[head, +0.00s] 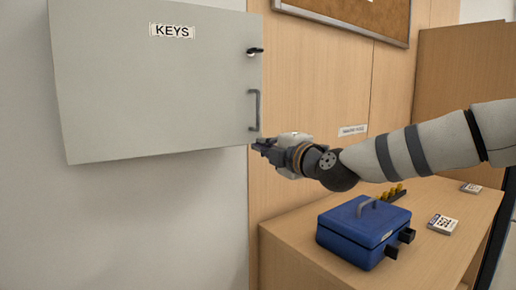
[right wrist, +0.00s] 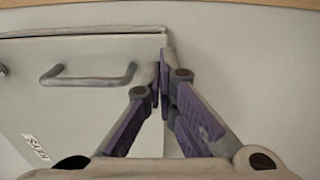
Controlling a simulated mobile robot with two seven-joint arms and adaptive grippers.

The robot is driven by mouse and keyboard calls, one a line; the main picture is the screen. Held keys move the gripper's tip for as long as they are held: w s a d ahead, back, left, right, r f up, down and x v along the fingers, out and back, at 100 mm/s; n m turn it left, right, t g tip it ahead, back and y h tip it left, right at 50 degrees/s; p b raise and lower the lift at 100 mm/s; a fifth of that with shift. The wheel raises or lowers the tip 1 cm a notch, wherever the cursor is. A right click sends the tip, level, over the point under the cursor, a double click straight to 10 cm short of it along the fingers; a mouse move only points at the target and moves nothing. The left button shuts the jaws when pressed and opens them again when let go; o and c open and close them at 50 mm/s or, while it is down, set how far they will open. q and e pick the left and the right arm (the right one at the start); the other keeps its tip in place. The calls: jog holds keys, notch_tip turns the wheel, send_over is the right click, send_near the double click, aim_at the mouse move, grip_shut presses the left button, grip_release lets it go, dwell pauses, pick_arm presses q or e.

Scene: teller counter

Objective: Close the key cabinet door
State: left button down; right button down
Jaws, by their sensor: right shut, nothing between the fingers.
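The key cabinet door (head: 150,90) is a light grey panel with a "KEYS" label, at the upper left of the head view. It has a lock with a key (head: 254,51) and a dark bar handle (head: 254,110) near its right edge. The cabinet body behind it is hidden, and I cannot tell how far open the door is. My right gripper (head: 260,147) is shut and empty at the door's lower right corner. In the right wrist view the closed fingertips (right wrist: 163,84) are at the door's edge, beside the handle (right wrist: 88,76); contact is unclear. My left gripper is out of view.
A wooden counter (head: 290,240) at lower right bears a blue cash box (head: 362,232), a small keypad-like item (head: 443,224) and some yellow pieces in a dark holder. A cork board (head: 350,12) hangs above. The space below the door is clear.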

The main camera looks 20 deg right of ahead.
aim_at(255, 137)
jog(key=shift+x, duration=1)
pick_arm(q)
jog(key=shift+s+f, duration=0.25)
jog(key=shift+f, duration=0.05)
pick_arm(e)
jog(key=shift+r, duration=0.1)
